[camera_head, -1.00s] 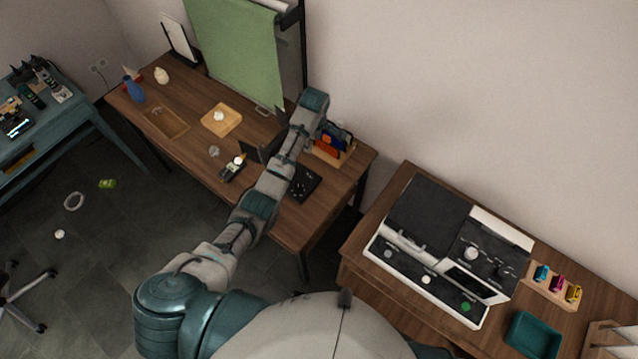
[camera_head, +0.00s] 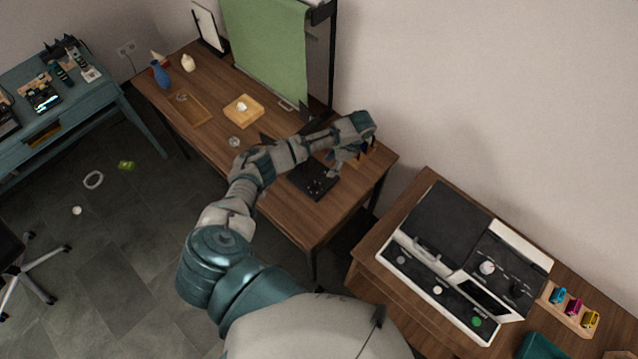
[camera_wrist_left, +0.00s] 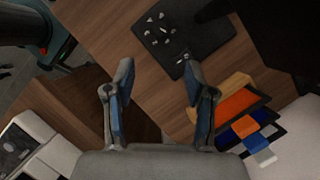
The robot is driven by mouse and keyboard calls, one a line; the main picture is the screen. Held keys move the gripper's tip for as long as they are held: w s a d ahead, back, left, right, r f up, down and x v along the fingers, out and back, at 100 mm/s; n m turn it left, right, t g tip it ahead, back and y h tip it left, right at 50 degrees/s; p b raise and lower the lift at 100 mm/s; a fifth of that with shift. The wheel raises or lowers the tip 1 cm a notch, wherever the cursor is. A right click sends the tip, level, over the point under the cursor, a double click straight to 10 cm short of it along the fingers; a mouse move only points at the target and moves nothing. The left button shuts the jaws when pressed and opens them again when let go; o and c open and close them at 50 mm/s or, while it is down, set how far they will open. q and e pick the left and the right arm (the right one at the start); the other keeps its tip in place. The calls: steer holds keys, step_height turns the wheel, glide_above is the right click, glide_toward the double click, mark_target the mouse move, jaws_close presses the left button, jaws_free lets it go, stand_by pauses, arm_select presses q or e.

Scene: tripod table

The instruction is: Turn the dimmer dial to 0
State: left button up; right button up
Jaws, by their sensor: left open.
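I cannot tell for sure which part is the dimmer dial. A pale round knob (camera_head: 243,106) sits on a light wooden block on the table under the green backdrop, and a small grey disc (camera_head: 234,142) lies nearer. My left gripper (camera_head: 338,168) points down over the right end of this table, partly hidden by its own wrist. My right gripper is not in view.
A black mat (camera_head: 312,182) with several small metal pieces lies beside the left gripper. A wooden holder with orange and blue items (camera_wrist_left: 246,118) is close by the right finger. A white-and-black machine (camera_head: 470,262) stands on the right-hand table.

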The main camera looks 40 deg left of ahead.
mark_target(315, 183)
arm_select(q)
steer(key=x, duration=1.3)
steer(key=shift+c, duration=0.3)
jaws_close()
steer(key=n+p, duration=0.1)
steer(key=n+h+p, duration=0.1)
steer(key=shift+d+r+n, duration=0.1)
steer(key=shift+r+n, duration=0.2)
steer(key=shift+w+f+n+g+h+p, duration=0.15)
steer(key=shift+n+g+p, duration=0.1)
steer(key=shift+n, duration=0.25)
steer(key=shift+f+n+g+h+p, duration=0.15)
steer(key=shift+n+g+p, duration=0.1)
steer(key=shift+n, duration=0.25)
steer(key=shift+a, duration=0.2)
